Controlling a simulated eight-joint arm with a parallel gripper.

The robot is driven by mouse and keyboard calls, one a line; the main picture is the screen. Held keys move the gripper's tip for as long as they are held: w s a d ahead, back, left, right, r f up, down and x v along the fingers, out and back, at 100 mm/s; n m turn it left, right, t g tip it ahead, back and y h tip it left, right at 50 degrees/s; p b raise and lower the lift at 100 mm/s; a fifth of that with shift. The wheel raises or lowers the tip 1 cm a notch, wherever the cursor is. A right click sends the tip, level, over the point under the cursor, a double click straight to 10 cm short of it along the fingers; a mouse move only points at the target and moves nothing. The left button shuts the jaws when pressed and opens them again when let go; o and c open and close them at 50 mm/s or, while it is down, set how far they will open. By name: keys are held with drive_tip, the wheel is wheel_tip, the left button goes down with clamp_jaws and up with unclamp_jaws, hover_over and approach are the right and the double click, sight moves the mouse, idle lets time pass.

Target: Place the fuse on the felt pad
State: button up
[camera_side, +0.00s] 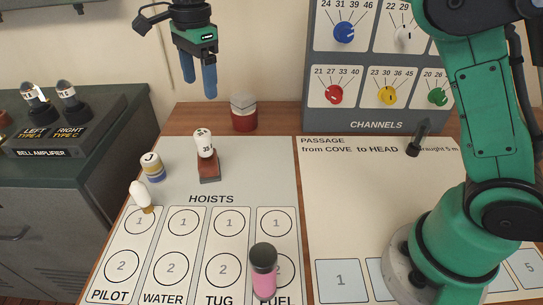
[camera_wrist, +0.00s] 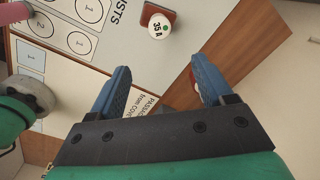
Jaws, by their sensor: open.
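A white fuse marked "35 A" (camera_side: 205,145) stands upright on a small red-brown pad or block (camera_side: 209,175), which looks like the felt pad, above the HOISTS lettering. In the wrist view the fuse's white top (camera_wrist: 159,27) overlaps the red-brown pad (camera_wrist: 150,10). The fuse's base contact is too small to judge. My gripper (camera_side: 199,92) hangs empty in the air above and behind the fuse, its blue fingers pointing down. In the wrist view my gripper (camera_wrist: 160,75) is open, with nothing between its fingertips.
A cylinder marked J (camera_side: 152,167) and a white bulb-like piece (camera_side: 141,194) stand left of the fuse. A red-and-white jar (camera_side: 243,114) stands behind it. A pink dark-capped cylinder (camera_side: 263,272) is at the front. A black peg (camera_side: 418,138) is near the channels panel (camera_side: 375,125).

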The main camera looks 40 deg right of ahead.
drive_tip(key=s+d+f+n+t, duration=0.2)
drive_tip(key=s+d+n+t, duration=0.1)
drive_tip(key=s+n, duration=0.4)
drive_tip(key=s+d+f+n+t, duration=0.3)
drive_tip(key=s+d+n, duration=0.3)
drive_tip(key=n, duration=0.5)
drive_tip(key=s, duration=0.2)
drive_tip(key=shift+s+f+t, duration=0.3)
drive_tip(key=shift+f, duration=0.05)
